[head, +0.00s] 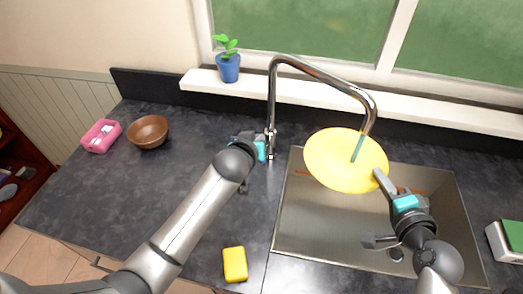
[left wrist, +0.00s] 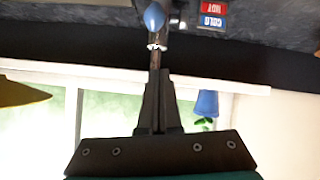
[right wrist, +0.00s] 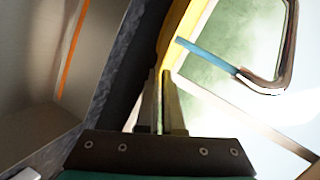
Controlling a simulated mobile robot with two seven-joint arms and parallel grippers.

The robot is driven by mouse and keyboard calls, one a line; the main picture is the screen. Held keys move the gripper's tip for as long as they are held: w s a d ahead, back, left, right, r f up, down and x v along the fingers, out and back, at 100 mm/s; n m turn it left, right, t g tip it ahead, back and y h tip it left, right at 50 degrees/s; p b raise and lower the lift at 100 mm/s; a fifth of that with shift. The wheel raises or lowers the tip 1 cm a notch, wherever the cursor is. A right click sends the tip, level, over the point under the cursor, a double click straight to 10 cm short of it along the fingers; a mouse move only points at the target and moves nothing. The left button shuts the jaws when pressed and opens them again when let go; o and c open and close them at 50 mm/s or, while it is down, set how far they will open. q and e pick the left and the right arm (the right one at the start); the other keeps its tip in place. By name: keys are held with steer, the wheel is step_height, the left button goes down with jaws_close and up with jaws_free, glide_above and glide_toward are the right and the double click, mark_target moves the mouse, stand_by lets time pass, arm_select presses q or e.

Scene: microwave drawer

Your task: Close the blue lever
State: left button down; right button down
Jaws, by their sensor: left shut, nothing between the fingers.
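The blue lever (left wrist: 155,17) shows at the top of the left wrist view, its blue tip on a metal stem at the faucet; in the head view my left gripper hides it. My left gripper (left wrist: 160,75) is shut and empty, its tips lined up with the stem; I cannot tell if they touch. In the head view it is at the faucet (head: 272,95) base. My right gripper (head: 380,177) is shut on the rim of a yellow plate (head: 335,160), held tilted above the sink. A blue water stream (head: 357,148) runs from the spout in front of the plate.
The steel sink (head: 300,225) lies below the plate. A yellow sponge (head: 235,264), brown bowl (head: 148,131) and pink box (head: 101,136) are on the dark counter. A potted plant (head: 228,66) stands on the sill. Red and blue hot/cold labels (left wrist: 212,14) are near the lever.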

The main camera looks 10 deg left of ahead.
arm_select(q)
steer(key=shift+w+d+f, duration=0.1)
steer(key=shift+d+f, duration=0.15)
steer(key=shift+f, duration=0.9)
steer(key=shift+w+d+f, duration=0.1)
steer(key=shift+d+f, duration=0.1)
steer(key=shift+f, duration=0.9)
steer(key=shift+s, duration=0.1)
steer(key=f+b, duration=0.1)
steer(key=t+b, duration=0.1)
steer(key=b, duration=0.1)
steer(key=shift+s+f+b, duration=0.3)
steer(key=shift+s+f, duration=0.2)
steer(key=shift+f, duration=0.1)
steer(key=shift+r, duration=0.1)
